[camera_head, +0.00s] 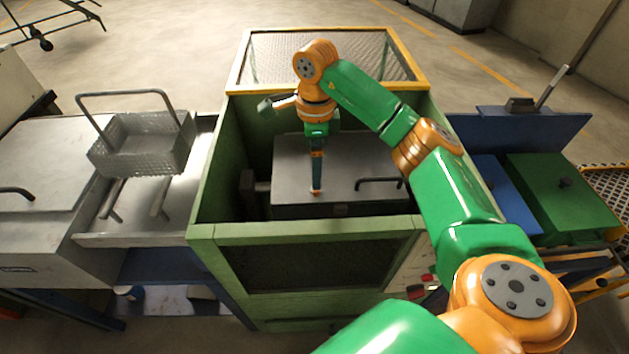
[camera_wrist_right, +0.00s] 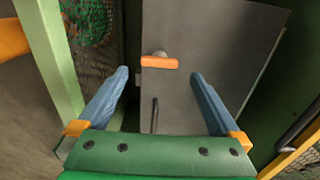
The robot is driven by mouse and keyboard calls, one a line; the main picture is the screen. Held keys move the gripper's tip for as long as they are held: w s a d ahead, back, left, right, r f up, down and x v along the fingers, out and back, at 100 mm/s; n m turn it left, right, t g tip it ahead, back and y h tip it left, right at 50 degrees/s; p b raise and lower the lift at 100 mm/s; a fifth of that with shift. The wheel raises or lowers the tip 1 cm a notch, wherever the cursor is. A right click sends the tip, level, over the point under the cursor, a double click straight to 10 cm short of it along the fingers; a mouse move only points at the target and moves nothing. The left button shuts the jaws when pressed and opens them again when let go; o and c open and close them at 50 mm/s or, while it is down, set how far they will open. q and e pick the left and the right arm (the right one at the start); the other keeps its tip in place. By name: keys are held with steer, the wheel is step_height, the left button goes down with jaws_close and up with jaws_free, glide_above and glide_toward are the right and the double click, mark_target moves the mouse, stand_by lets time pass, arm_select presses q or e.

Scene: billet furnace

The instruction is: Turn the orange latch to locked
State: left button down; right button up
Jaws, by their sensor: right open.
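The orange latch (camera_wrist_right: 159,62) is a short bar on a grey knob in the right wrist view. It lies crosswise on the grey furnace panel (camera_wrist_right: 205,45). My right gripper (camera_wrist_right: 160,76) is open, with one blue finger on each side of the latch and visible gaps to both. I cannot tell the depth between fingertips and latch. In the head view my right gripper (camera_head: 316,180) points down over the grey furnace lid (camera_head: 350,160). A small orange patch under its tips seems to be the latch, mostly hidden. My left gripper is out of view.
A green enclosure (camera_head: 205,195) with a yellow-edged mesh top (camera_head: 245,60) surrounds the lid. A dark handle (camera_head: 380,182) stands right of the gripper. A wire basket (camera_head: 140,145) is at left, and a green box (camera_head: 560,190) at right.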

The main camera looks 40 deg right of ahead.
step_height(320, 180, down, 4)
steer(key=shift+s+f+p, duration=0.15)
steer(key=shift+f+p, duration=0.05)
steer(key=shift+p, duration=0.1)
steer(key=shift+f, duration=0.35)
steer(key=c, duration=1.3)
